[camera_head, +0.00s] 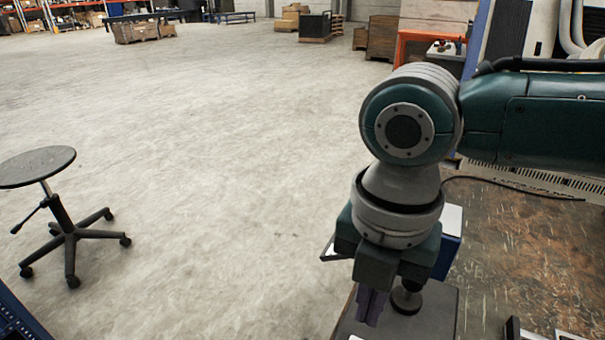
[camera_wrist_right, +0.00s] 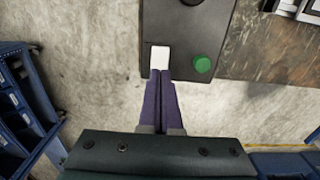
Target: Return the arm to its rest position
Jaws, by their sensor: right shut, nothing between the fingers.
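My right arm comes in from the right in the head view, with its gripper (camera_head: 370,307) pointing down over the near-left part of a dark grey base plate (camera_head: 438,312). In the right wrist view the purple fingers of this gripper (camera_wrist_right: 160,76) are together with nothing between them. Their tips lie over or beside the plate's edge (camera_wrist_right: 165,25), near a white square (camera_wrist_right: 160,57) and a green round button (camera_wrist_right: 202,64). I cannot tell if they touch. A black round-footed post (camera_head: 407,300) stands on the plate, partly hidden by my gripper. My left gripper is out of view.
A blue and white box-like part (camera_head: 450,237) is partly hidden behind my right wrist. A worn brown tabletop (camera_head: 525,250) extends to the right. A black stool (camera_head: 62,210) stands on open concrete floor at the left. Blue bins (camera_wrist_right: 20,105) show in the wrist view.

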